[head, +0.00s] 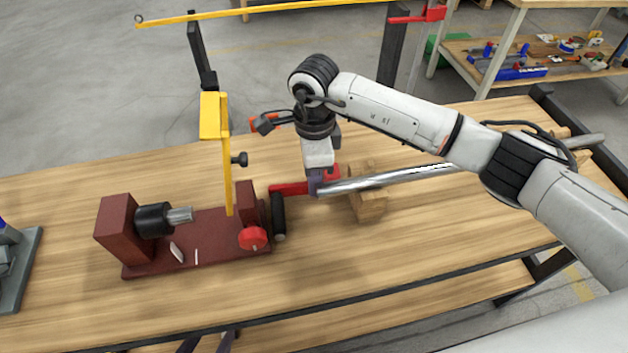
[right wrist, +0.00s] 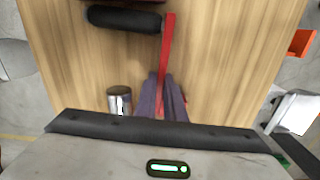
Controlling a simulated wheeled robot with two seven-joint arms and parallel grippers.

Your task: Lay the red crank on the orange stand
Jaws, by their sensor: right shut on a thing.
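The red crank (head: 290,188) has a flat red arm and a black handle (head: 278,216) hanging at its left end. My right gripper (head: 314,187) is shut on the crank's arm, near the end away from the handle. The red arm also shows in the right wrist view (right wrist: 166,60), running up from between the purple fingers (right wrist: 162,105). The orange stand (head: 266,122) is behind my right wrist at the back of the bench and partly hidden by it. Dark fingers of my left gripper (head: 209,344) show at the bottom edge, spread apart.
A dark red fixture (head: 210,225) with a black chuck, yellow upright and red knob stands left of the crank. A long metal rod (head: 400,178) rests on a wooden block (head: 368,204), its near end by my right gripper. The bench's front middle is clear.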

